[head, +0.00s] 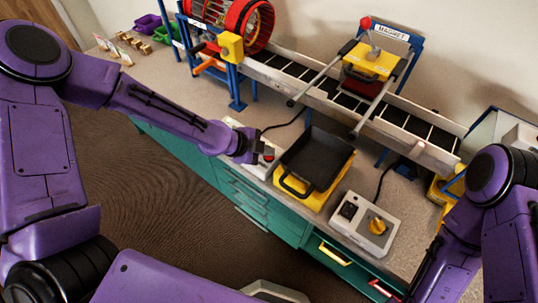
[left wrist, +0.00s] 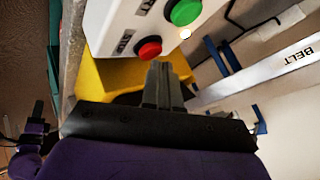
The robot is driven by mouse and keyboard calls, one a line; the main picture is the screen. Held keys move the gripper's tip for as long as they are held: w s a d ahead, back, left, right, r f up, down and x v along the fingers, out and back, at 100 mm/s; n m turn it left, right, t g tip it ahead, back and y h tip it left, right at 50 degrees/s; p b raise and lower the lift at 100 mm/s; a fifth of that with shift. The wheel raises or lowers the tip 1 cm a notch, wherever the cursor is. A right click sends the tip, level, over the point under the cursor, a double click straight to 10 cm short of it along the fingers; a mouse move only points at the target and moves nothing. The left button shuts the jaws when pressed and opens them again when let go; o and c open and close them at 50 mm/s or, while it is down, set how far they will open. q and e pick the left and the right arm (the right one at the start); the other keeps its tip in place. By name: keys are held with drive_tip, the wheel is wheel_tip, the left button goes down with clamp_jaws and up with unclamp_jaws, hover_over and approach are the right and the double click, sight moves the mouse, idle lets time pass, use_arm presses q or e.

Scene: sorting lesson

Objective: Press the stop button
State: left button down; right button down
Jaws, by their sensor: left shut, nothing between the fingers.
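A white control box (left wrist: 112,22) carries a red button (left wrist: 148,50) and a green button (left wrist: 184,12), as the left wrist view shows. The label by the green one ends in "RT"; the one by the red is only partly legible. My left gripper (left wrist: 160,70) is shut and empty, its fingertips close beside the red button. I cannot tell whether they touch it. In the head view my left gripper (head: 258,157) is over the box (head: 256,171), which it partly hides, at the bench's front edge. My right gripper is out of view.
A black tray (head: 316,157) on a yellow base stands just right of the box. A conveyor (head: 300,84) with a magnet station (head: 371,60) and a red drum (head: 240,20) runs behind. Bins (head: 148,25) stand far left.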

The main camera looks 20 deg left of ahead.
sight(266, 157)
use_arm(q)
drive_tip(key=shift+f, duration=0.35)
idle(0.5)
drive_tip(key=shift+r+p, duration=0.5)
drive_tip(key=shift+r, duration=0.35)
wheel_tip(266, 157, up, 5)
drive_tip(key=p, duration=0.4)
drive_tip(key=shift+r, duration=0.1)
idle(0.5)
